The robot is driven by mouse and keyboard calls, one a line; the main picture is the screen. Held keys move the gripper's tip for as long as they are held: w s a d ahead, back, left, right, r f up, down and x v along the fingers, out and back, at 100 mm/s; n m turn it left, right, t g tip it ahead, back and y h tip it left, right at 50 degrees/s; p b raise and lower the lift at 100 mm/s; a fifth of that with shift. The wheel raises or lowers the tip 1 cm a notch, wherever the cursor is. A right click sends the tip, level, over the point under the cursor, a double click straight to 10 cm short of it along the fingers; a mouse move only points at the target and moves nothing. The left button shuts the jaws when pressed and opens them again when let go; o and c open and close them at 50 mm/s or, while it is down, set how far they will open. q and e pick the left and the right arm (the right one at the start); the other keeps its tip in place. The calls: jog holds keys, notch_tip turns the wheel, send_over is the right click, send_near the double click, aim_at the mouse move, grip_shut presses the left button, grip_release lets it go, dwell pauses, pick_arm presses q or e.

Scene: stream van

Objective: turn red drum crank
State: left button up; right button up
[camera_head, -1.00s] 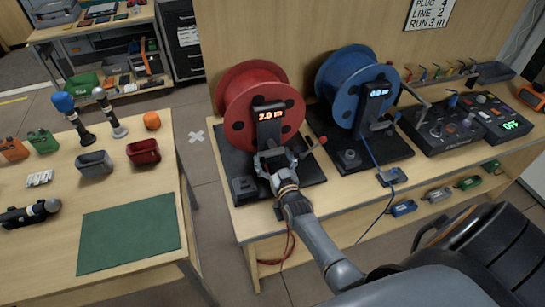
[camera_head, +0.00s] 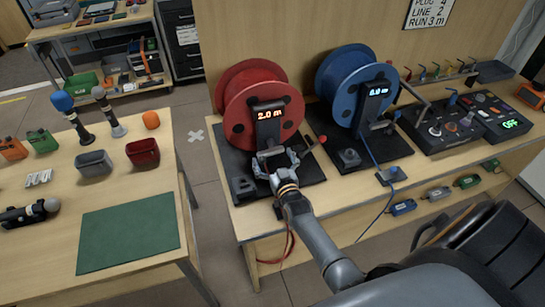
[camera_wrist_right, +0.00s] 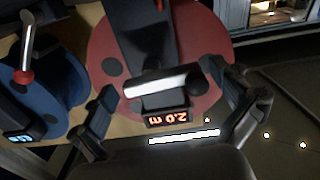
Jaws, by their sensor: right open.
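The red drum (camera_head: 262,100) stands on a dark base on the bench, and its display (camera_head: 268,116) reads 2.0 m. My right gripper (camera_head: 276,158) is open just in front of and below the display post. In the right wrist view, a pale bar (camera_wrist_right: 155,86), which may be the crank's handle, lies between the spread fingers (camera_wrist_right: 165,112), in front of the drum face. I cannot tell whether a finger touches it. A red-knobbed lever (camera_head: 322,139) sticks out to the right of the gripper. My left gripper is not in view.
The blue drum (camera_head: 350,85), with its own display and crank, stands close on the right. A control box (camera_head: 450,130) is further right. The left table holds microphones, cups and a green mat (camera_head: 128,238). Floor lies between the tables.

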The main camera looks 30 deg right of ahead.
jog(key=v, duration=1.2)
jog(key=shift+a, duration=0.1)
